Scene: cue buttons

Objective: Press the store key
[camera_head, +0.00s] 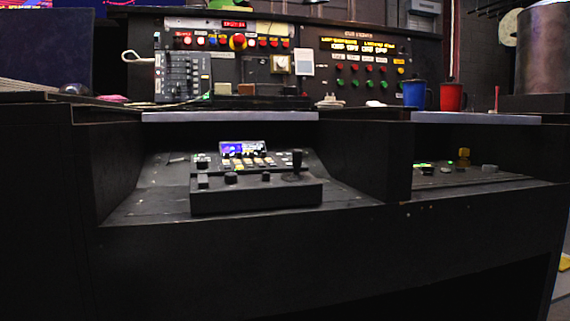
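A black control unit (256,197) sits in a recess of the dark console, low in the centre of the head view. It has a small lit screen (243,147), several small yellow and pale keys (252,161), black knobs and a joystick (297,164) on its right. The key labels are too small to read, so I cannot tell which one is the store key. Neither of my grippers is in view.
A grey fader panel (184,77) and upright panels of coloured buttons (365,68) stand behind on the desk. A blue mug (414,95) and a red mug (451,97) stand to the right. A black divider (398,160) separates the recess from another on the right.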

